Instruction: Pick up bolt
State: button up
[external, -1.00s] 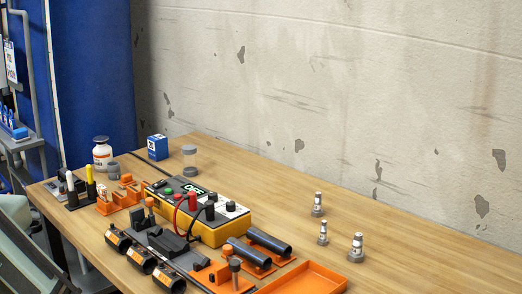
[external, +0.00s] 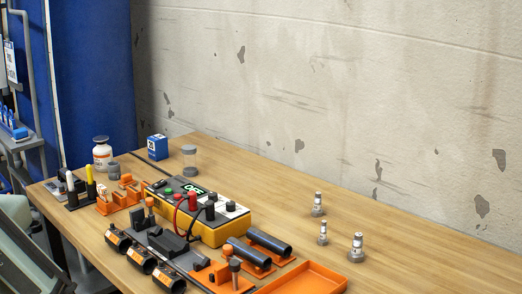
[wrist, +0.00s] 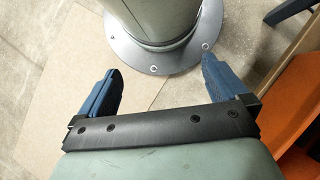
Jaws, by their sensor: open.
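My gripper (wrist: 158,66) shows in the wrist view with its two blue fingers wide apart and nothing between them. It points down toward the floor and my own round base, away from the tabletop items. In the external view the gripper is out of frame. No bolt shows in the wrist view.
A yellow meter (external: 215,233), black pipes (external: 270,243) on orange holders and an orange tray (external: 310,277) crowd the table's front. Several small grey-white fittings (external: 356,248) stand at right. The wooden table (external: 430,270) is clear at far right. A wooden edge (wrist: 285,88) shows in the wrist view.

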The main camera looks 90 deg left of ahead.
jog(key=shift+c, duration=0.3)
jog(key=c, duration=1)
